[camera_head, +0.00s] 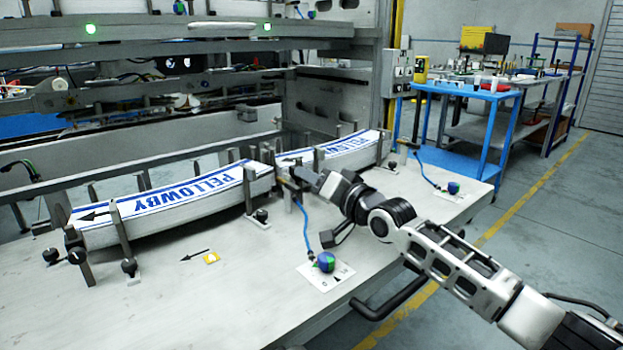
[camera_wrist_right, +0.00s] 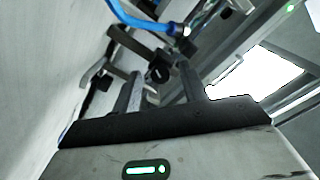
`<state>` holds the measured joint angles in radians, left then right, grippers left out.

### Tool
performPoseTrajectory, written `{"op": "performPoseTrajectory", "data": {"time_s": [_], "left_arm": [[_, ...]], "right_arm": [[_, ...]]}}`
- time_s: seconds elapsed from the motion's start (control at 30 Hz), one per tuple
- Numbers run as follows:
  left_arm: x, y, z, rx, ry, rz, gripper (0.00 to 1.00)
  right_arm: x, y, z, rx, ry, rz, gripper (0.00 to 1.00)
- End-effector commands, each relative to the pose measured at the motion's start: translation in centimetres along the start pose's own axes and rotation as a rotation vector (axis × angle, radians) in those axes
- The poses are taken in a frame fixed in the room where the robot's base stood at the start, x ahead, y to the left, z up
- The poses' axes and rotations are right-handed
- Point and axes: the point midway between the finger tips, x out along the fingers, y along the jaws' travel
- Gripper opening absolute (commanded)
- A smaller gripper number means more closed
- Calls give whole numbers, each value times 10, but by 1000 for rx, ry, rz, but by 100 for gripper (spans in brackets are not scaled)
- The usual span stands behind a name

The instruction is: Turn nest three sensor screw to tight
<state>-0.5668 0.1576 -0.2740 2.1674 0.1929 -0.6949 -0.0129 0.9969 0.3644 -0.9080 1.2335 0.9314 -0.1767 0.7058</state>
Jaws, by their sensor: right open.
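My right gripper (camera_head: 292,178) reaches in from the right to the posts between two label stacks. In the right wrist view its two fingers (camera_wrist_right: 160,88) stand apart with a gap between them. A dark knob-like part (camera_wrist_right: 157,71) shows beyond the fingertips in that gap; I cannot tell whether it is touched. A blue cable (camera_head: 304,226) runs from near the gripper down to a blue-green round knob (camera_head: 326,262) on a white marked plate (camera_head: 338,277). A second blue-green knob (camera_head: 453,188) stands at the right. The nest numbers and the exact sensor screw cannot be read.
Two curved stacks of white-blue labels, a left one (camera_head: 170,205) and a right one (camera_head: 348,150), lie between upright posts. Black knobs (camera_head: 129,266) stand along the front. The front of the grey table (camera_head: 190,305) is mostly clear. A black handle (camera_head: 385,305) juts from its edge.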

Motion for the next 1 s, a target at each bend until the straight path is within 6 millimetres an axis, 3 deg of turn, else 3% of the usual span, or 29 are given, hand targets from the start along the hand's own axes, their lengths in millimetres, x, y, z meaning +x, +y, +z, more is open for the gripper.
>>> {"op": "performPoseTrajectory", "data": {"time_s": [0.33,0.47,0.5,1.0], "left_arm": [[2,0,-4,3,7,3,36],[2,0,-4,3,6,3,36],[2,0,-3,3,6,3,36],[-2,1,-3,2,6,-1,36]], "right_arm": [[2,-1,0,-1,0,0,40],[2,-1,0,-1,0,0,4],[2,-1,0,-1,0,0,0],[2,-1,0,130,0,1,0]]}}
